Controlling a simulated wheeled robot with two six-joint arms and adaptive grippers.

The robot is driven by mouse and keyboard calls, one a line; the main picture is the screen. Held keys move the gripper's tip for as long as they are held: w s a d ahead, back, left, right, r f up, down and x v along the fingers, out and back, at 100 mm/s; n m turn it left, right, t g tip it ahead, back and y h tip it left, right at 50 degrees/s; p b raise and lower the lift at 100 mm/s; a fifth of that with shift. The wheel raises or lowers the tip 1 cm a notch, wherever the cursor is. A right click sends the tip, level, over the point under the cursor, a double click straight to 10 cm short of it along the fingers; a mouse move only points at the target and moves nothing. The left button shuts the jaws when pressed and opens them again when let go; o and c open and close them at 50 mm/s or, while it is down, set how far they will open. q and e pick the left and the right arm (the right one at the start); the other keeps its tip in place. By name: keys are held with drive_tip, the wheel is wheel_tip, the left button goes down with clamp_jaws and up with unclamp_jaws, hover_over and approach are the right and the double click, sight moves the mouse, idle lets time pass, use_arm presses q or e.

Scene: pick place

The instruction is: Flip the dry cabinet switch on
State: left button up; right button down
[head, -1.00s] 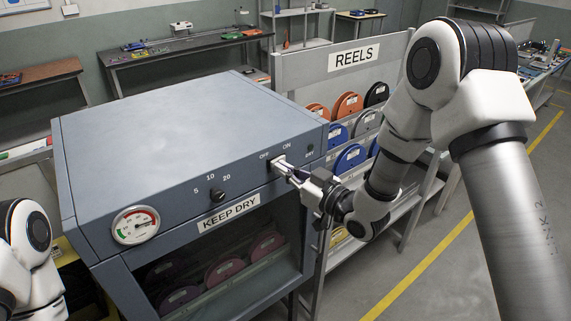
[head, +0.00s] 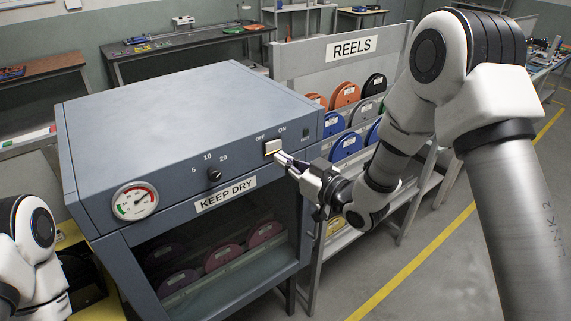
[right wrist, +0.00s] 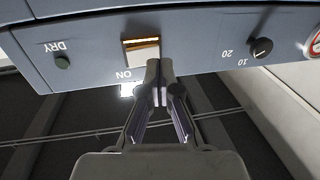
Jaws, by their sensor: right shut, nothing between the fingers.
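The grey dry cabinet (head: 180,110) has a pale rocker switch (head: 272,147) on its front panel, below and between the OFF and ON labels. The switch also shows in the right wrist view (right wrist: 141,48), upside down, with an amber strip and the ON label beside it. My right gripper (head: 280,157) is shut and empty, its fingertips at the lower edge of the switch. In the right wrist view the fingertips (right wrist: 159,65) overlap the switch's edge; I cannot tell whether they touch it. My left gripper is not in view.
A black knob (head: 214,175), a round gauge (head: 135,201) and a small dark DRY indicator (head: 306,133) are on the same panel. A reel rack (head: 340,70) stands close on the right, behind my right arm. Open floor lies further right.

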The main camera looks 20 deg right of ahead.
drive_tip(key=s+d+b, duration=0.2)
drive_tip(key=s+b, duration=0.2)
drive_tip(key=s, duration=0.7)
drive_tip(key=s+f+m+g+h+b, duration=0.15)
drive_tip(key=s+f+g, duration=0.25)
drive_tip(key=f, duration=1.1)
drive_tip(key=s+f+g+h+b, duration=0.1)
drive_tip(key=s+f+g+h, duration=0.2)
drive_tip(key=f, duration=1.1)
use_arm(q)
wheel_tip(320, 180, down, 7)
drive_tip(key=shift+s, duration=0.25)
use_arm(e)
drive_tip(key=s+d+f+m+g+h, duration=0.2)
drive_tip(key=s+d+f+g, duration=0.1)
drive_tip(key=s+f, duration=0.4)
drive_tip(key=s+d+f+m+g+h, duration=0.2)
drive_tip(key=s+f+g, duration=0.3)
drive_tip(key=s, duration=0.7)
drive_tip(key=shift+d+f+m+g, duration=0.4)
drive_tip(key=shift+d+f, duration=0.15)
drive_tip(key=shift+f, duration=0.35)
